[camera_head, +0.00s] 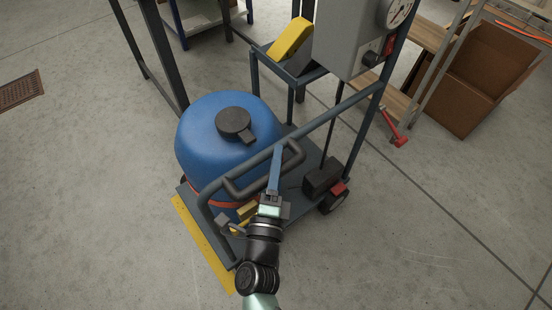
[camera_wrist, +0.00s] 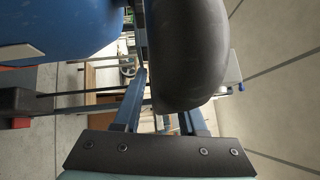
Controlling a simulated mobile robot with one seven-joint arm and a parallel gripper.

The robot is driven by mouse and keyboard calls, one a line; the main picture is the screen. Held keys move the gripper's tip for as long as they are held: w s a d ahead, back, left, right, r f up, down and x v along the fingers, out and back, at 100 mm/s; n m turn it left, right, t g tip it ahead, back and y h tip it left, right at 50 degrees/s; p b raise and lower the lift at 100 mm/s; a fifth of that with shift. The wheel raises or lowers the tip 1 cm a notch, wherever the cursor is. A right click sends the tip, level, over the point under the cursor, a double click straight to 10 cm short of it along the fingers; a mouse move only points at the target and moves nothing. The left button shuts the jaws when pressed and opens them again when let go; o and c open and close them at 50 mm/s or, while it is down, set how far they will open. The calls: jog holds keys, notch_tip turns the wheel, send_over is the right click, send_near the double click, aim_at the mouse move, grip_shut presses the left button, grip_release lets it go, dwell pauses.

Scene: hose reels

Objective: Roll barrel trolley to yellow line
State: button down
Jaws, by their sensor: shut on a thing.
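The barrel trolley (camera_head: 313,175) is a dark blue-grey platform cart with a tubular frame. It carries a blue barrel (camera_head: 212,132) with a black cap, which also shows in the wrist view (camera_wrist: 60,28). My gripper (camera_head: 276,168) is shut on the dark handle bar (camera_head: 240,188) of the trolley. In the wrist view the thick dark bar (camera_wrist: 187,50) lies at the blue fingers (camera_wrist: 160,112). The yellow line (camera_head: 204,246) runs on the floor along the trolley's lower left edge. Part of the line is hidden by the trolley or my arm.
A grey box with a gauge (camera_head: 347,38) stands on the frame behind the barrel, beside a yellow part (camera_head: 290,40). A cardboard box (camera_head: 470,90) and shelving are at upper right. A floor grate (camera_head: 20,90) is at left. Open floor lies left and lower right.

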jog(key=shift+s+a+r+p, duration=0.15)
jog(key=shift+s+a+r, duration=0.15)
jog(key=shift+a, duration=0.15)
jog(key=shift+s+a+r+p, duration=0.15)
jog(key=shift+a+r, duration=0.15)
jog(key=shift+a, duration=0.1)
jog(key=c, duration=0.7)
grip_release()
jog(key=shift+d, duration=0.1)
jog(key=shift+o, duration=0.2)
jog(key=shift+f, duration=0.1)
jog(key=shift+f, duration=0.2)
jog(key=shift+s, duration=0.1)
jog(key=s+a+f+p, duration=0.1)
jog(key=s+a, duration=0.1)
jog(key=s, duration=1)
jog(key=shift+s+f, duration=0.25)
jog(key=shift+f, duration=0.1)
